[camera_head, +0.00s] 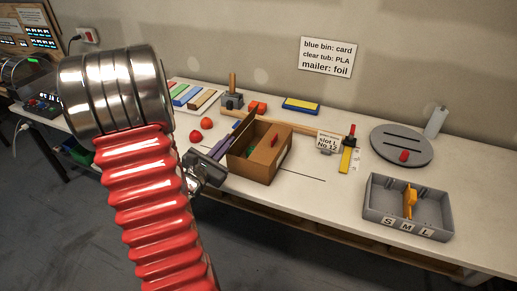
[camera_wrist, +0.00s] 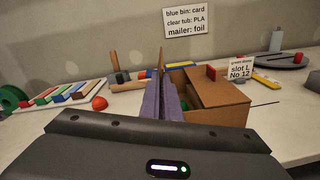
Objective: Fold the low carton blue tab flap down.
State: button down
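The low brown cardboard carton (camera_head: 258,160) stands on the bench; it also shows in the wrist view (camera_wrist: 222,115). One flap (camera_head: 243,126) stands raised at its left side, seen nearly edge-on in the wrist view (camera_wrist: 161,58). Its blue tab is not clearly visible. The flap with the red tab (camera_head: 273,139) lies across the right part of the top. Something green shows inside. My gripper (camera_head: 225,147) is at the carton's left side, its purple fingers (camera_wrist: 165,98) close together with nothing visible held. Whether the fingertips touch the raised flap, I cannot tell.
A slot card (camera_head: 328,142) and yellow strip (camera_head: 346,160) are to the right, with a grey tray (camera_head: 377,209) and round grey disc (camera_head: 387,137) beyond. A wooden bar lies behind. The bench front is mostly clear.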

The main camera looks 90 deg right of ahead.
jog(key=shift+s+a+f+m, duration=0.2)
jog(key=shift+s+m, duration=0.1)
jog(key=shift+m, duration=0.5)
jog(key=shift+s+a+f+m, duration=0.2)
jog(key=shift+s+m, duration=0.1)
jog(key=shift+m, duration=0.5)
jog(key=shift+s, duration=0.1)
jog(key=c, duration=2.5)
grip_release()
jog(key=shift+s+f+m, duration=0.1)
jog(key=shift+m, duration=0.5)
jog(key=shift+o, duration=1.2)
jog(key=shift+o, duration=0.4)
jog(key=o, duration=0.5)
